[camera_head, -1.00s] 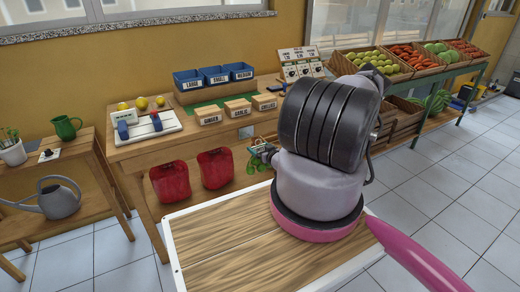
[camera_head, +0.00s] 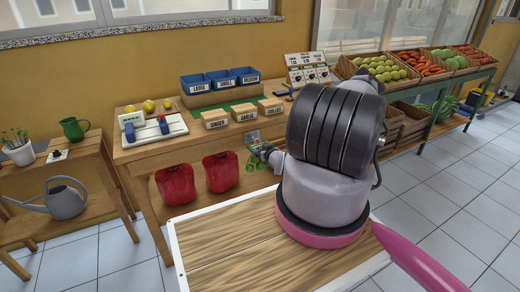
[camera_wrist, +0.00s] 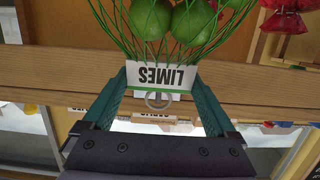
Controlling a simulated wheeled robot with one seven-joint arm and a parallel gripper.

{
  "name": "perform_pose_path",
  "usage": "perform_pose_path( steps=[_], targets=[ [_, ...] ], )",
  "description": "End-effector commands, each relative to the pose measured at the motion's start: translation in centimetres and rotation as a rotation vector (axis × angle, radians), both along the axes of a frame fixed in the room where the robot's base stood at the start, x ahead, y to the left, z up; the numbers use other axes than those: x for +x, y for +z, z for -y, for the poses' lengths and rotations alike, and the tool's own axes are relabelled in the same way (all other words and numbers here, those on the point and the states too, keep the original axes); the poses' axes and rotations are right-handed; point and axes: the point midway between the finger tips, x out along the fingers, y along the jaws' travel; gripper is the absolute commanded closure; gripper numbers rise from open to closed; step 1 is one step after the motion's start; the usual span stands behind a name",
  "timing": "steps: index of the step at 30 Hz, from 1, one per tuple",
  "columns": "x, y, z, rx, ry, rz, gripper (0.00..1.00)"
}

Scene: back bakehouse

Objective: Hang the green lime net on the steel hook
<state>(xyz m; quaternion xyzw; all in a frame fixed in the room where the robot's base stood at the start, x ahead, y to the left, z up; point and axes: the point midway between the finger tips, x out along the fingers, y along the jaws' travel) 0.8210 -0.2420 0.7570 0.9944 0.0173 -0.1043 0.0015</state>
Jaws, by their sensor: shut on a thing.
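The green lime net (camera_wrist: 165,25) holds several green limes. It also shows small at the table's front edge in the head view (camera_head: 256,164). Its white LIMES tag (camera_wrist: 160,76) appears upside down in the wrist view, between the teal fingers of my gripper (camera_wrist: 160,70), which is shut on it. My gripper is small and partly hidden by my arm in the head view (camera_head: 264,150). A grey ring (camera_wrist: 158,99) shows just below the tag; I cannot tell whether it belongs to the net or the hook. I cannot make out the steel hook clearly.
Two red nets (camera_head: 175,184) (camera_head: 221,171) hang along the table front, left of the green net. The wooden table (camera_head: 150,152) carries labelled boxes (camera_head: 243,112), blue bins (camera_head: 222,78) and a scale-like white board (camera_head: 155,131). Produce crates (camera_head: 380,70) stand to the right.

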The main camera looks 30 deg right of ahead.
Motion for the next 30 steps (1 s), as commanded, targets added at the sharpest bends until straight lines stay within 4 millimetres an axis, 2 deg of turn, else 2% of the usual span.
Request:
perform_pose_path(
  steps=[15,30],
  targets=[
    [2.6,-0.7,-0.1,0.0,0.0,0.002,1.0],
    [2.8,-1.0,-0.1,0.0,0.0,0.002,1.0]
  ],
)
